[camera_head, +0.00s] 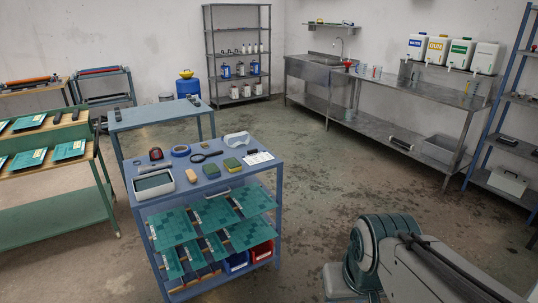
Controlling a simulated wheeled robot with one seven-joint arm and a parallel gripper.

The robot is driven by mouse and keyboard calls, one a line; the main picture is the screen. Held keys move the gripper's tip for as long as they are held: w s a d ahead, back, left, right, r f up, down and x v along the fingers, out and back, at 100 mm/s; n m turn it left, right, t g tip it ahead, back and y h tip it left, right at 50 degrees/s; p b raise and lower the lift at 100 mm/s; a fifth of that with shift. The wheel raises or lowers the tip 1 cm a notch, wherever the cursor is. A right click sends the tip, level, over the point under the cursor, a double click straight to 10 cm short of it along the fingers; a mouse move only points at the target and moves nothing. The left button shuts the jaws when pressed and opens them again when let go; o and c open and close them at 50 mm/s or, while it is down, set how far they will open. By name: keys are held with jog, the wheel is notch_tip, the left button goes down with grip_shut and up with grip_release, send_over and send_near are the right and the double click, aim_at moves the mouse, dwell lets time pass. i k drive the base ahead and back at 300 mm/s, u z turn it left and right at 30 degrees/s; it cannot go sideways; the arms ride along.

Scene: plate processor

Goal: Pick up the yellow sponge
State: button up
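On top of the blue cart (262,171) in the middle are small sponge-like blocks. One block (233,165) looks yellow and green, and a similar one with a dark green top (211,171) lies just left of it. A tan, rounded block (191,175) lies further left, beside a grey-white tray. They are small in the picture, so I cannot tell for sure which is the yellow sponge. Part of my arm (384,252) shows at the lower right, apart from the cart. My gripper is not in view.
The cart top also holds the tray (153,184), a magnifier (206,155), a blue tape roll (180,150), clear goggles (236,139) and a paper card (257,157). Green plates (172,228) fill shelves below. Floor right of the cart is open; a steel sink bench (400,135) lines the back.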

aim_at(232, 164)
jog(key=z, duration=0.65)
jog(key=i, duration=2.9)
jog(key=u, duration=1.6)
jog(key=i, duration=0.75)
jog(key=u, duration=0.65)
